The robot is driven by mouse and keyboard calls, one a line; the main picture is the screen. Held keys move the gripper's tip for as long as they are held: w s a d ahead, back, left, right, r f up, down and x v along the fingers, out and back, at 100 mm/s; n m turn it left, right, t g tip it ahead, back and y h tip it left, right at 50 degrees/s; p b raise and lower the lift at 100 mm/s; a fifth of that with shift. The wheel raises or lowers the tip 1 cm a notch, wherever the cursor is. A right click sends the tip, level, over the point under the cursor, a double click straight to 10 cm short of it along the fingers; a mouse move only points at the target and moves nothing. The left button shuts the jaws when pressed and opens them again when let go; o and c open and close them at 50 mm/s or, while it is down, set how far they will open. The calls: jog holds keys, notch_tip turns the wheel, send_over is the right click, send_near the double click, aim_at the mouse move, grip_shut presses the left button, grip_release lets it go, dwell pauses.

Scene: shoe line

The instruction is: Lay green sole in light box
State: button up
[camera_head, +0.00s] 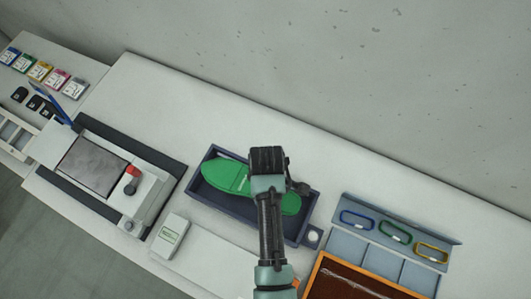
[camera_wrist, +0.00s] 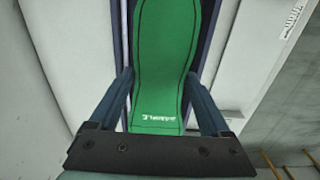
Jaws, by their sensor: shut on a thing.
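The green sole (camera_head: 225,176) lies lengthwise over the dark blue tray (camera_head: 232,207), partly hidden by my arm. Whether it rests on the tray floor or is held just above it, I cannot tell. The sole also shows in the wrist view (camera_wrist: 158,58), with white lettering at its near end. My gripper (camera_wrist: 159,80) is shut on the sole, one finger along each long side. In the head view my wrist hides the fingers. A pale device with a grey panel (camera_head: 92,165) and a red knob stands to the left; I cannot tell which is the light box.
A small white box (camera_head: 170,232) stands left of the tray. A blue-grey rack (camera_head: 365,250) with coloured loops and an orange-rimmed brown tray (camera_head: 318,270) stand at the right. Colored cards (camera_head: 40,70) lie at the far left. The table behind the tray is clear up to the wall.

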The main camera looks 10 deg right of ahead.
jog(key=shift+s+f, duration=0.1)
jog(key=shift+f, duration=0.35)
notch_tip(320, 180, down, 12)
jog(key=b, duration=0.9)
jog(key=o, duration=1.4)
jog(key=shift+f, duration=0.1)
jog(key=shift+o, duration=0.2)
notch_tip(320, 180, up, 13)
jog(key=shift+r+b, duration=0.1)
jog(key=shift+b, duration=0.65)
